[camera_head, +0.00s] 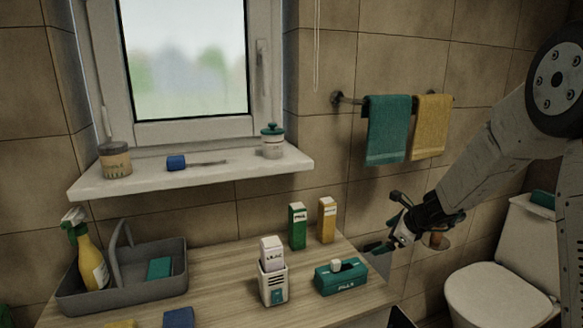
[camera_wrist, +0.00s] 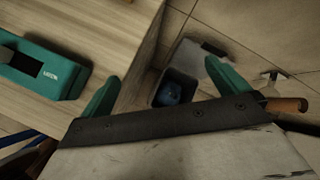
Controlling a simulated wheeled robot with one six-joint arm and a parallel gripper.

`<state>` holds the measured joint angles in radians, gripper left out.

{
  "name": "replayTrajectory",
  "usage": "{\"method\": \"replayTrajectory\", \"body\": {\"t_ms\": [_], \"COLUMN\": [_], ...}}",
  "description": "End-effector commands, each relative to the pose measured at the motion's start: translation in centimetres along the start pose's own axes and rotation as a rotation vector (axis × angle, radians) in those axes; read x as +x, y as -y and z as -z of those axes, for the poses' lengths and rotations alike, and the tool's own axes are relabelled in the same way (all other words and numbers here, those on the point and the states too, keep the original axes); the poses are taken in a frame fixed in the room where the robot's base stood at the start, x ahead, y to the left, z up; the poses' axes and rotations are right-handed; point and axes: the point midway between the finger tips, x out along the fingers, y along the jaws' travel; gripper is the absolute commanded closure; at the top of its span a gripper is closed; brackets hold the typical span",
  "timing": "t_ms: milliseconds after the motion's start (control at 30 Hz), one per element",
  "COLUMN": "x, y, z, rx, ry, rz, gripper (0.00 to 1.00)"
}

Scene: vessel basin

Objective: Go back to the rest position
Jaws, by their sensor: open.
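My gripper (camera_head: 384,228) hangs in the air off the right end of the wooden counter (camera_head: 225,268), at the lower end of my arm. In the wrist view its two teal fingers (camera_wrist: 163,75) stand wide apart with nothing between them. A teal box (camera_head: 341,281) with a white piece on top sits on the counter, left of and below my gripper in the head view. The same box (camera_wrist: 45,75) shows at the left of the wrist view, outside the fingers.
A green carton (camera_head: 298,227), an orange carton (camera_head: 326,220), a white holder (camera_head: 273,288) and a grey caddy (camera_head: 125,293) stand on the counter. Towels (camera_head: 387,130) hang behind my gripper. A toilet (camera_head: 500,285) is at right. A dark bin (camera_wrist: 176,88) stands below the counter edge.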

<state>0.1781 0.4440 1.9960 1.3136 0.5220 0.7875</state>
Motion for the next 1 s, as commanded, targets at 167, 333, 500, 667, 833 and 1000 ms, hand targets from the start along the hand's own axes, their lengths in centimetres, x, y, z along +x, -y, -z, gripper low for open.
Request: {"method": "replayTrajectory", "body": {"t_ms": [167,333,500,667,833,1000], "x": [-7.4,-14.5,-21.1,-26.8,-31.8,-34.8], "y": [-4.8,-11.2,-17.7,-23.4,-28.0,-30.5], "z": [-5.5,-8.0,-7.8,-5.4,-1.4,1.8], "rx": [-0.388,-0.789,-1.17,-1.502,-1.798,-1.973], "ry": [0.048,0.068,0.055,0.012,-0.063,-0.131], "rz": [-0.086,-0.193,-0.312,-0.439,-0.589,-0.708], "gripper": [0.0,0.0,0.0,0.0,0.0,0.0]}}
